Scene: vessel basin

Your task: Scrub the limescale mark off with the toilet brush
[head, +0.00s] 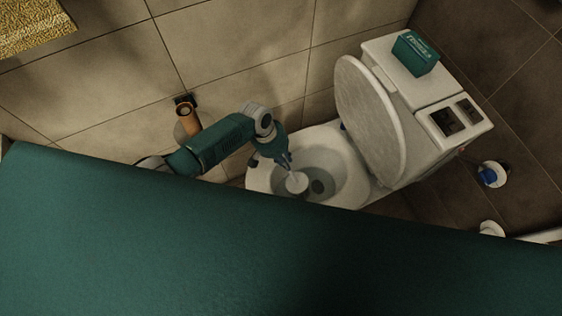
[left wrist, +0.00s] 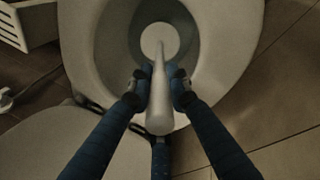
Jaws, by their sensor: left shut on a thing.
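The toilet (head: 385,185) stands with its lid (head: 370,120) raised, and its bowl is open. My left gripper (head: 286,164) is over the left part of the bowl, shut on the handle of the toilet brush. The white, round brush head (head: 297,184) is down inside the bowl. In the left wrist view the pale handle (left wrist: 160,105) runs between the two fingers to the brush head (left wrist: 160,40). A dark round spot (head: 318,187) lies right of the brush head; I cannot tell whether it is the drain or the limescale mark. My right gripper is out of view.
A teal box (head: 415,53) sits on the cistern (head: 440,95). An orange cylinder (head: 187,118) is by the tiled wall on the left. A white thing with a blue part (head: 490,175) is at the right. The left wrist view shows a white slatted container (left wrist: 28,25).

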